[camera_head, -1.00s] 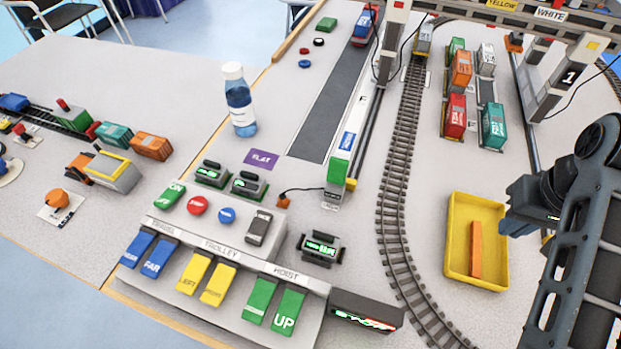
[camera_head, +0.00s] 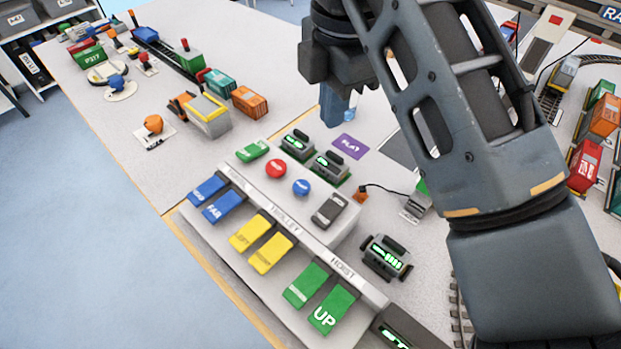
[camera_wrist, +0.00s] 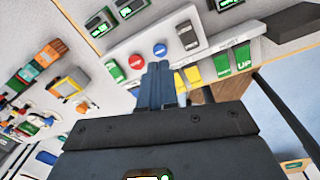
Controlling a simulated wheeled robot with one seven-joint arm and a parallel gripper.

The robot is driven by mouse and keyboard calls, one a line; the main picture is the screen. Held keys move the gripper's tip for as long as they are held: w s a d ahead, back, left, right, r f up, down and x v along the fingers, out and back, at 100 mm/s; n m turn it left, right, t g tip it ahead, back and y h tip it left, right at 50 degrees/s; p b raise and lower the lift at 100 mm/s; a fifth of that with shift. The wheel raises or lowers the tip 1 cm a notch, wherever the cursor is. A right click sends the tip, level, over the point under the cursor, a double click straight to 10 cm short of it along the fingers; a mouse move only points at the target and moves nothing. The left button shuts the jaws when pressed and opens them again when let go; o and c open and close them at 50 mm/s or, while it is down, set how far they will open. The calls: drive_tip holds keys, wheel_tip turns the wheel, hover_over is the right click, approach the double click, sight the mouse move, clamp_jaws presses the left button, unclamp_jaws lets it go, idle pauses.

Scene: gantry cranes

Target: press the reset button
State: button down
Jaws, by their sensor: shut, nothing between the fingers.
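The control box (camera_head: 322,235) carries a red round button (camera_head: 276,169) and a blue round button (camera_head: 301,187), side by side on its upper face. Their labels are too small to read; the blue one is probably the reset button. In the wrist view, the red button (camera_wrist: 136,62) lies up and left of the fingertips, and the blue button (camera_wrist: 160,50) lies just above them. My gripper (camera_wrist: 158,66) is shut and empty, with its fingers pointing towards the box. In the head view, my gripper hangs beyond the box, and no contact with either button shows.
A green switch (camera_head: 252,151) and a grey switch (camera_head: 330,209) flank the buttons. Blue, yellow and green keys (camera_head: 331,310) line the front. Small display units (camera_head: 387,258) stand near the box. My arm covers much of the track side.

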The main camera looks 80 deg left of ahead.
sight(302, 186)
drive_tip(key=s+n, duration=0.2)
drive_tip(key=s, duration=0.1)
drive_tip(key=s+n, duration=0.1)
drive_tip(key=shift+s+a+f+n+h, duration=0.15)
drive_tip(key=shift+a+n+h, duration=0.15)
drive_tip(key=shift+f, duration=0.1)
wheel_tip(302, 186, down, 14)
drive_tip(key=shift+r+b, duration=0.1)
drive_tip(key=shift+b, duration=0.8)
